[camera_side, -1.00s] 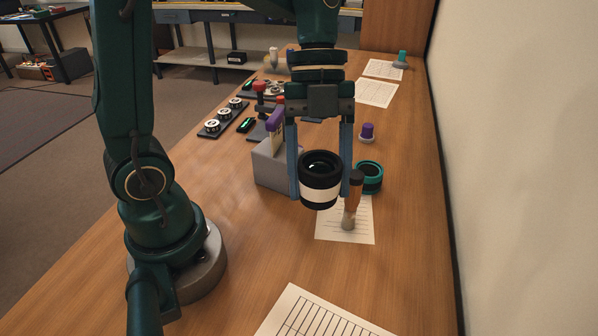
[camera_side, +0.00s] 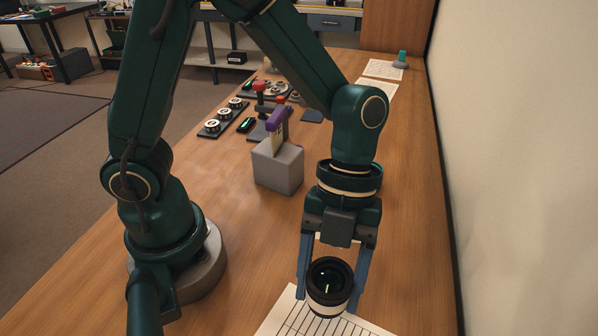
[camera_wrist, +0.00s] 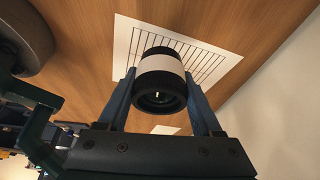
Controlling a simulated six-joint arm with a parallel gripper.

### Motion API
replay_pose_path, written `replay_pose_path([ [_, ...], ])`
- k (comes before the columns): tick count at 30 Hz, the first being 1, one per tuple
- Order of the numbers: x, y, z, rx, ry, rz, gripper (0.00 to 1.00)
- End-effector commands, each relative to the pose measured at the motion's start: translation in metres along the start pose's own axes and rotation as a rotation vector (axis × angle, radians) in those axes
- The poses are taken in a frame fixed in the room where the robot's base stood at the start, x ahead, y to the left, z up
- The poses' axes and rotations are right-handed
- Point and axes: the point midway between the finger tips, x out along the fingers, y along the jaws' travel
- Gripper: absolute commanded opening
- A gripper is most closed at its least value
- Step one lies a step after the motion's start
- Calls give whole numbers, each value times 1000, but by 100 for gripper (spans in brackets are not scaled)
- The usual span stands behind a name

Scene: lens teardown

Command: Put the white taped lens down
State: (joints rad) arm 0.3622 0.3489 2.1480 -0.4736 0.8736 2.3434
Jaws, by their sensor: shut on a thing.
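The white taped lens (camera_side: 330,287) is a short black cylinder with a white band around it. My gripper (camera_side: 330,290) is shut on the lens, with a blue finger on each side of it. In the side view the lens is over the ruled sheet (camera_side: 287,316) at the front of the bench. The lens also shows in the wrist view (camera_wrist: 161,80), between the fingers, with the ruled sheet (camera_wrist: 124,48) behind it. I cannot tell how high above the sheet it is.
A grey block (camera_side: 278,168) with a purple-handled tool (camera_side: 276,125) stands mid-bench. Dark trays with round parts (camera_side: 224,117) lie farther back. A wall (camera_side: 520,170) runs along the right side.

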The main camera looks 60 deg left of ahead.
Motion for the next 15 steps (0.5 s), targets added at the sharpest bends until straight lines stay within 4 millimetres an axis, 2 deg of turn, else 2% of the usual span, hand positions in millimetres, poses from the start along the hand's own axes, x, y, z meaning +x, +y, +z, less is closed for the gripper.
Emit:
replay_pose_path([
  [5, 11, -3, -4, -2, 1, 2, 2],
  [12, 40, -2, 8, -3, 2, 5, 2],
  [15, 44, -3, 11, -3, 0, 3, 2],
])
